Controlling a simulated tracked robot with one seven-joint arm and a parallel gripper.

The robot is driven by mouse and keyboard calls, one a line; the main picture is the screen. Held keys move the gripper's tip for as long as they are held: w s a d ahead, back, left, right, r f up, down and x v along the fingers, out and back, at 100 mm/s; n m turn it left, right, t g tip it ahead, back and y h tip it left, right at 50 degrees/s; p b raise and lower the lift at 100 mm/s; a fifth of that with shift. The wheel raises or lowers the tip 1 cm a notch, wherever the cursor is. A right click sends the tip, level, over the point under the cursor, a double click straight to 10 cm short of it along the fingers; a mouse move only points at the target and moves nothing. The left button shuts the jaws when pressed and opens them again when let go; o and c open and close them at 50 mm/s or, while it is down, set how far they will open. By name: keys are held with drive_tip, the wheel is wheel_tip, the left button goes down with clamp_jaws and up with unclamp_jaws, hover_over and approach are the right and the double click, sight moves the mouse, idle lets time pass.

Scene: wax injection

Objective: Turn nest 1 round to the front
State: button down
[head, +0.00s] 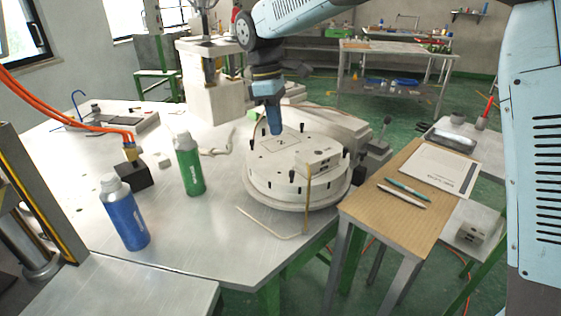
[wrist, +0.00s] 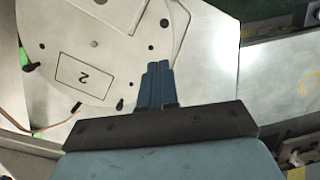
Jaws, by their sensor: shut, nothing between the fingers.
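A round white turntable (head: 262,190) stands at the right end of the metal table, with several black upright pegs around its rim. It also shows in the wrist view (wrist: 40,20). A outlined plate marked 2 (wrist: 83,77) is on its top, on the far side in the head view (head: 281,143). A pale block (head: 318,158) sits on the near right side of the top; no number 1 can be read in either view. My gripper (head: 275,132), with blue fingers, is shut and empty, pointing down over the far part of the turntable near the 2. Contact cannot be told.
A green bottle (head: 189,166) and a blue bottle (head: 124,214) stand left of the turntable. A thin bent rod (head: 270,228) lies at its front. A wooden-topped stand (head: 385,215) with pens and a paper is close on the right. A white press (head: 210,85) stands behind.

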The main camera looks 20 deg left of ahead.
drive_tip(key=a+m+h, duration=0.1)
drive_tip(key=a+h, duration=0.1)
drive_tip(key=a, duration=0.2)
approach(287, 180)
drive_tip(key=shift+m+t, duration=0.3)
drive_tip(key=f, duration=0.1)
drive_tip(key=a+f, duration=0.1)
drive_tip(key=s+a+f, duration=0.1)
drive_tip(key=f, duration=0.1)
drive_tip(key=shift+a, duration=0.2)
drive_tip(key=shift+w+d, duration=0.1)
drive_tip(key=shift+d, duration=1.9)
drive_tip(key=shift+d+n+t, duration=0.3)
drive_tip(key=shift+d+n, duration=0.6)
drive_tip(key=shift+d, duration=0.15)
drive_tip(key=shift+w+a, duration=0.1)
drive_tip(key=shift+a, duration=0.05)
